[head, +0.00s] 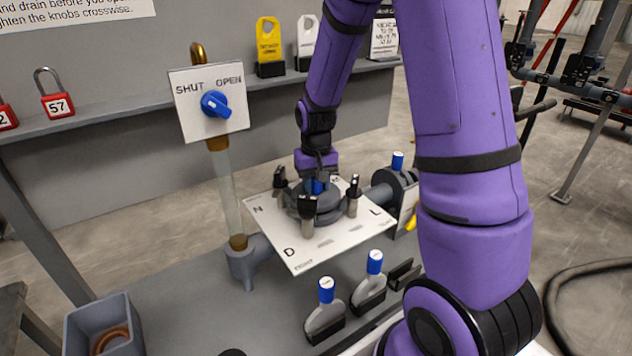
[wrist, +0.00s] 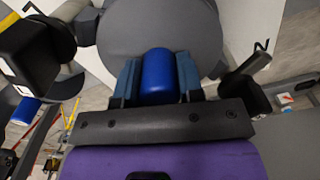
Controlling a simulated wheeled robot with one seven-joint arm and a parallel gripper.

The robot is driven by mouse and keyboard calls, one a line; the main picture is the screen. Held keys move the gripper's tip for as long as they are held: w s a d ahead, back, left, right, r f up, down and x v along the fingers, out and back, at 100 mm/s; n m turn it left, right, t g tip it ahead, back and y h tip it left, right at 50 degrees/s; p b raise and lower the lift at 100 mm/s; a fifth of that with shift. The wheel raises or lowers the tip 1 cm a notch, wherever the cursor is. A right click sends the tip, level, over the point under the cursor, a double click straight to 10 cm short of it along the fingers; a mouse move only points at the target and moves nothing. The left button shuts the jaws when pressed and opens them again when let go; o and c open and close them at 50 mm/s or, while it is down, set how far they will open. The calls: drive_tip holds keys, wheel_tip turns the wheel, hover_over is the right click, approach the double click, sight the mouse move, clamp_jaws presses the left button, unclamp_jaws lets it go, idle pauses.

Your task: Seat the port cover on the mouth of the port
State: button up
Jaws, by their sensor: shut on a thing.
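The port cover is a grey disc with a blue handle; the disc fills the upper middle of the wrist view (wrist: 150,28). My gripper (wrist: 160,82) is shut on the blue handle, one jaw on each side. In the head view my gripper (head: 318,180) points down over the port (head: 322,219), in the middle of the white lettered plate (head: 285,238). The cover is over the mouth there, with upright black knobs (head: 307,207) around it. My gripper hides part of it, and I cannot tell whether the cover touches the rim all round.
A SHUT/OPEN sign with a blue knob (head: 215,103) stands left of the plate. Two blue-topped paddles (head: 326,291) stand in front of it. A grey bin (head: 103,323) holding a brown ring is at lower left. Padlocks and yellow and white tags (head: 269,46) line the shelf behind.

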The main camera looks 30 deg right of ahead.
drive_tip(key=o, duration=1.2)
drive_tip(key=shift+f, duration=0.1)
wheel_tip(320, 180, up, 11)
drive_tip(key=shift+f, duration=0.1)
drive_tip(key=shift+s+a+r, duration=0.1)
drive_tip(key=shift+s+r, duration=0.05)
drive_tip(key=shift+r, duration=0.15)
drive_tip(key=s+a+r+n+t, duration=0.1)
drive_tip(key=s+r, duration=0.3)
drive_tip(key=s, duration=0.4)
drive_tip(key=s+a+r+n+t, duration=0.1)
drive_tip(key=s+a+r+t, duration=0.1)
drive_tip(key=s+r, duration=0.3)
drive_tip(key=s+a+r+n+t, duration=0.1)
drive_tip(key=s+r, duration=0.4)
drive_tip(key=s, duration=0.5)
drive_tip(key=shift+s+a+r+t, duration=0.15)
drive_tip(key=shift+s+a+t, duration=0.15)
drive_tip(key=shift+a+t, duration=0.7)
